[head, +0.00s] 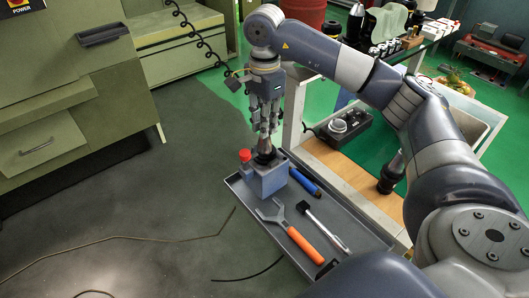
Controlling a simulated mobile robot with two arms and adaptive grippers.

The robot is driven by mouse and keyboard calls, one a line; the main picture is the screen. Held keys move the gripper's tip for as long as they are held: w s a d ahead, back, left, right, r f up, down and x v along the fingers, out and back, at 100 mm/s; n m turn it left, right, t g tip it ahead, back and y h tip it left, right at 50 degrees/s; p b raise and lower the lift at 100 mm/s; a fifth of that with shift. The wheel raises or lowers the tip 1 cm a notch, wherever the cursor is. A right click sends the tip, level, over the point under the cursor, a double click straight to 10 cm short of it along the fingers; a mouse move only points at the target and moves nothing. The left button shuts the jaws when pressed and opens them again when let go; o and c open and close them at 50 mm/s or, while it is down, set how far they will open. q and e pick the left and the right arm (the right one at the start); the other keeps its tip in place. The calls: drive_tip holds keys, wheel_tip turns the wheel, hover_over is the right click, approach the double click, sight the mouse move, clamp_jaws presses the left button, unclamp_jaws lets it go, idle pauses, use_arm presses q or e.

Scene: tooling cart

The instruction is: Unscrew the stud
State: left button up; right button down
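My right gripper (265,132) points straight down over a blue-grey block (270,182) at the far left end of the grey tool tray. Its fingers are close together just above a dark round fitting (265,157) on top of the block. The stud cannot be told apart from this fitting. Whether the fingers touch or grip it cannot be made out. A red knob (245,155) stands at the block's left, beside the fingers. My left gripper is not in view.
The tray (352,222) holds an orange-handled wrench (302,243), a black-headed tool with a bright shaft (325,227) and a blue-handled tool (305,182). A cart with a wooden shelf (345,170) and a black device (345,126) stands at right. Green cabinets (60,110) stand left.

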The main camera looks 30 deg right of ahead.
drive_tip(key=n, duration=0.4)
drive_tip(key=shift+b, duration=0.3)
drive_tip(key=shift+n, duration=1)
drive_tip(key=n, duration=0.3)
drive_tip(key=shift+n+b, duration=0.3)
drive_tip(key=shift+n, duration=1.2)
